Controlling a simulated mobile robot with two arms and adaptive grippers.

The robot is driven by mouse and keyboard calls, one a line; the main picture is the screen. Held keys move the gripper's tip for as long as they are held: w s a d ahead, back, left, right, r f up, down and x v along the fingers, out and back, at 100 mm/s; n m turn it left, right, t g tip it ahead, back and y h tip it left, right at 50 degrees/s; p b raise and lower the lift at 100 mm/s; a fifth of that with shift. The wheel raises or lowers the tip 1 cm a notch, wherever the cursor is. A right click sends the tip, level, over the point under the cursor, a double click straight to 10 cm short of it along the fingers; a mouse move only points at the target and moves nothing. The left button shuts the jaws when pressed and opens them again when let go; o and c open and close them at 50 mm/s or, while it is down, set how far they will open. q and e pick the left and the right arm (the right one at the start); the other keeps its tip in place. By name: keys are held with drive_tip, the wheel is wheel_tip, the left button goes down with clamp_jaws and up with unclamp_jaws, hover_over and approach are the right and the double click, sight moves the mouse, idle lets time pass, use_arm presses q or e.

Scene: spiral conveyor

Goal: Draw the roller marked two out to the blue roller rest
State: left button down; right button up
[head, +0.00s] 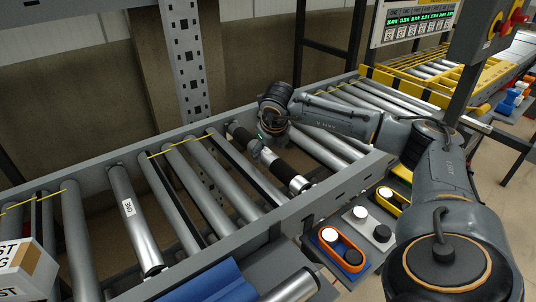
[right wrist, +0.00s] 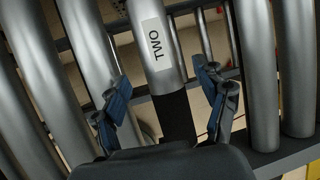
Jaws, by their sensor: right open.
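The roller marked TWO (right wrist: 160,55) runs up between the open fingers of my right gripper (right wrist: 163,82) in the right wrist view. Its white label faces the camera, and a black band lies below the label. In the head view the silver and black roller (head: 281,169) lies in the conveyor frame under my right gripper (head: 262,148). One finger is on each side of it; I cannot tell whether they touch it. The blue roller rest (head: 213,287) is at the bottom edge, partly cut off. My left gripper is not in view.
Grey rollers lie on both sides inside the conveyor frame (head: 345,181). Another labelled roller (head: 138,232) lies to the left. A control box with an orange-rimmed switch panel (head: 340,249) stands in front of the frame. A perforated post (head: 186,60) stands behind it.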

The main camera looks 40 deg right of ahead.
sight(269, 154)
drive_tip(key=shift+x, duration=1.85)
clamp_jaws()
drive_tip(key=c, duration=0.8)
unclamp_jaws()
drive_tip(key=c, duration=0.6)
drive_tip(key=shift+w+r+p, duration=0.15)
drive_tip(key=shift+r+p, duration=0.35)
drive_tip(key=shift+r, duration=0.15)
drive_tip(key=shift+r+p, duration=0.75)
drive_tip(key=shift+r, duration=0.7)
drive_tip(key=shift+r, duration=0.1)
